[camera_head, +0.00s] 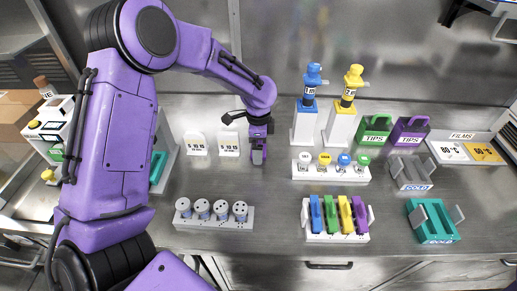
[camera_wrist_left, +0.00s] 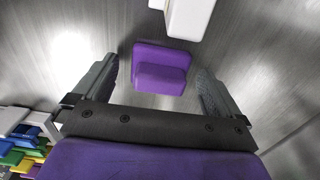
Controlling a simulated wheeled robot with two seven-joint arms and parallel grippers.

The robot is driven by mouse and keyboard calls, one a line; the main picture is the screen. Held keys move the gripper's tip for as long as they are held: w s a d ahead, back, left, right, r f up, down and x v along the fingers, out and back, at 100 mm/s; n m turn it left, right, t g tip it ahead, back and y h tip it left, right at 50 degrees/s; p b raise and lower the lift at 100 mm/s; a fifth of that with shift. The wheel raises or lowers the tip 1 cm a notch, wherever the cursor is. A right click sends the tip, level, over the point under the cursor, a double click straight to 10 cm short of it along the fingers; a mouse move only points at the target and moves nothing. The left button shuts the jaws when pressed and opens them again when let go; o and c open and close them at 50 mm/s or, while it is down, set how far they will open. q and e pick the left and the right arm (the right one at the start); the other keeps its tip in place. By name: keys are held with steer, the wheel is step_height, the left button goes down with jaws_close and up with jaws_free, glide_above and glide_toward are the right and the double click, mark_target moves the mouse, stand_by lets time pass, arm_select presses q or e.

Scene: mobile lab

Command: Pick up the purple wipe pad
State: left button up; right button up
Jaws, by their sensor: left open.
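The purple wipe pad (camera_wrist_left: 160,68) shows in the left wrist view as a purple block with a raised grip. It lies on the metal bench, ahead of and between my left gripper's two dark fingers (camera_wrist_left: 155,88), with gaps on both sides. The fingers are apart and not closed on it. In the head view my left gripper (camera_head: 258,153) points down at the bench's back middle, and I cannot make out the pad apart from the gripper there. My right gripper is not in view.
White cards marked 5 10 15 (camera_head: 229,144) stand just left of my left gripper. A rack with blue, green, yellow and purple pieces (camera_head: 336,237), a row of coloured caps (camera_head: 330,175) and pump bottles (camera_head: 307,122) stand to the right. Round-topped pots (camera_head: 213,222) stand in front.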

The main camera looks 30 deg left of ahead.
arm_select(q)
steer(key=shift+s, duration=0.1)
steer(key=c, duration=1.2)
